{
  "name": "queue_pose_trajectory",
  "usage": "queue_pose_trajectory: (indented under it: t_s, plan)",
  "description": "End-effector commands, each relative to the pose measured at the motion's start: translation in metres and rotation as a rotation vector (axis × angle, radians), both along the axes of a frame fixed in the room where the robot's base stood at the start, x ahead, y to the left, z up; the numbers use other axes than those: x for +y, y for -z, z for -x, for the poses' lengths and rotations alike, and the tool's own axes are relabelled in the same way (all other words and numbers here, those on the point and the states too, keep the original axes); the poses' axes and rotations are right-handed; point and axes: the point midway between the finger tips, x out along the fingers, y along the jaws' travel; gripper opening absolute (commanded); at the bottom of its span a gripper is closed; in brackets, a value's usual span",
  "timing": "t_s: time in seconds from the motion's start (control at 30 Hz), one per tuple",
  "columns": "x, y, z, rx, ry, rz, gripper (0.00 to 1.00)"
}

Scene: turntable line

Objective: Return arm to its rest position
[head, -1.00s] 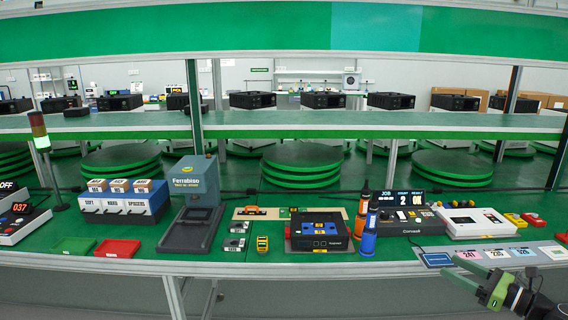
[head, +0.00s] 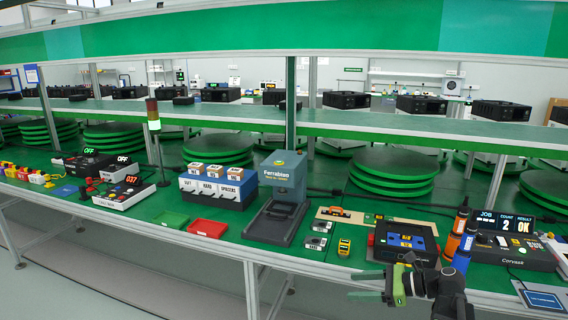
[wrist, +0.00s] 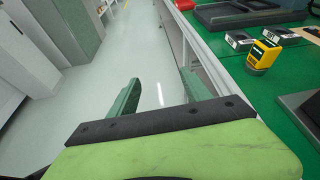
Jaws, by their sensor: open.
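My gripper (head: 368,283) is in the lower right of the head view, in front of the bench's front edge. Its two green fingers point left and are apart, with nothing between them. In the wrist view my gripper (wrist: 160,95) shows its fingers spread over the pale floor, beside the bench edge. My dark wrist and arm run down out of the head view at the bottom.
The green bench (head: 325,270) carries a yellow device (head: 344,246), a black fixture (head: 405,240), orange and blue drivers, a Ferrabiso press (head: 280,190), and red (head: 207,228) and green (head: 170,219) trays. The yellow device also shows in the wrist view (wrist: 262,55). The aisle floor is clear.

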Motion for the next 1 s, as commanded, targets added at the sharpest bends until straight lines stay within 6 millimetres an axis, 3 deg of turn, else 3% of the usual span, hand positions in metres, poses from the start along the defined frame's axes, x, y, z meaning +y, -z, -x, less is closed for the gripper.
queue_pose_trajectory:
  t_s: [0.03,0.1,0.2,0.37,0.47,0.7,0.83,0.9,1.0]
  plan:
    - [0.046,0.016,0.001,-0.009,-0.100,0.084,0.57]
    - [0.093,0.040,0.007,-0.040,-0.232,0.214,0.57]
    - [0.141,0.070,0.020,-0.106,-0.417,0.392,0.57]
    - [0.183,0.112,0.045,-0.251,-0.727,0.676,0.57]
    - [0.182,0.134,0.056,-0.360,-0.943,0.863,0.57]
    - [0.106,0.156,0.061,-0.545,-1.411,1.197,0.57]
    - [0.090,0.156,0.058,-0.683,-1.645,1.228,0.57]
    - [0.093,0.125,0.058,-0.698,-1.661,1.224,0.57]
    - [0.093,0.097,0.058,-0.696,-1.658,1.223,0.57]
